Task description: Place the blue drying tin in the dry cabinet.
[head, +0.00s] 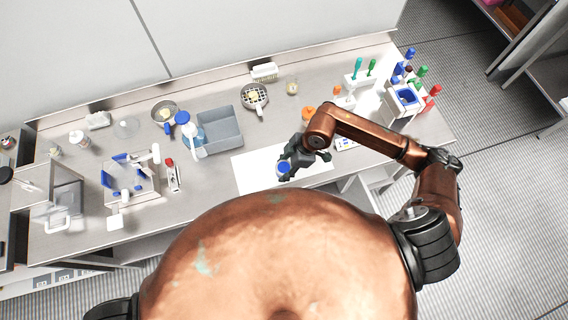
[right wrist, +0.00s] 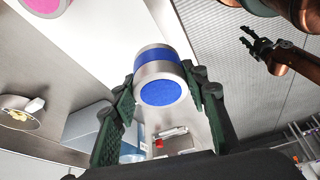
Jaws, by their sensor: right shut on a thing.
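The blue drying tin (right wrist: 160,75), a silver cylinder with a blue band and blue end, is between the fingers of my right gripper (right wrist: 158,80). In the head view the tin (head: 283,168) is small, at the tip of my right gripper (head: 291,161), above the white mat. A clear-walled box with a white handle (head: 57,224), which looks like the dry cabinet, stands at the far left of the bench. Whether its door is open is unclear. My left gripper (right wrist: 262,45) shows in the right wrist view, empty, its fingers apart; it is out of the head view.
A grey bin (head: 222,133), a white-and-blue bottle (head: 187,128) and a clear instrument with blue parts (head: 128,182) stand between tin and box. A pink-ended tin (right wrist: 45,5) shows in the right wrist view. The white mat (head: 250,178) has free room.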

